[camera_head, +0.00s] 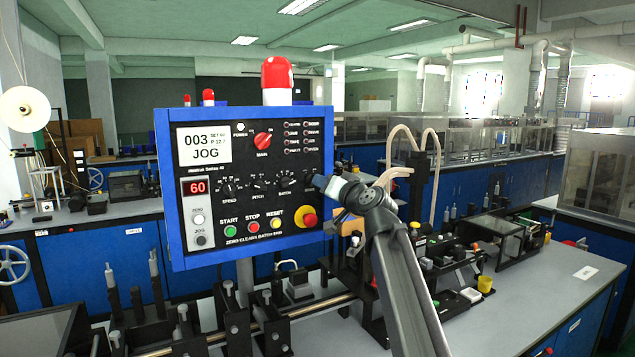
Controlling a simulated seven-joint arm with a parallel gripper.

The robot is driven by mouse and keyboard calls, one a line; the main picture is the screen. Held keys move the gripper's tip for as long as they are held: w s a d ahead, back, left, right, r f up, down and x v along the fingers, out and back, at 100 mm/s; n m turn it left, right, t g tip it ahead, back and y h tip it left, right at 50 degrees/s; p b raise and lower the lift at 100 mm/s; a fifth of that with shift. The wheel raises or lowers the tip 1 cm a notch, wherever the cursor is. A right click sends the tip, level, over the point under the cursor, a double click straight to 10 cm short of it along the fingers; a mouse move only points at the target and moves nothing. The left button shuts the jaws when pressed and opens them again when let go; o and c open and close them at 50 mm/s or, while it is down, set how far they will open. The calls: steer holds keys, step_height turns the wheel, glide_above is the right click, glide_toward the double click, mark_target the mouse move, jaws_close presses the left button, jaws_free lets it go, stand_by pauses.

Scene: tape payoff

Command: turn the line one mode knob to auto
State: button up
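The line control panel (262,218) is a black face in a blue frame, standing upright left of centre. Its screen (205,145) reads "003" and "JOG". A row of small black knobs runs across the middle, with labels like SPEED, PITCH and BATCH (287,182). The rightmost knob of the row (308,178) is mostly covered by my gripper tip, and its label and pointer cannot be read.
On the panel are a red rotary switch (263,140), a red "60" display (196,187), green, red and yellow buttons (253,225), and a red emergency stop (309,219) just below my gripper. Bench machinery (455,262) stands at right; a steel rod (305,308) runs below the panel.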

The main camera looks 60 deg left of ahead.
steer(key=a, duration=0.5)
steer(key=shift+a, duration=0.1)
jaws_close()
stand_by(0.3)
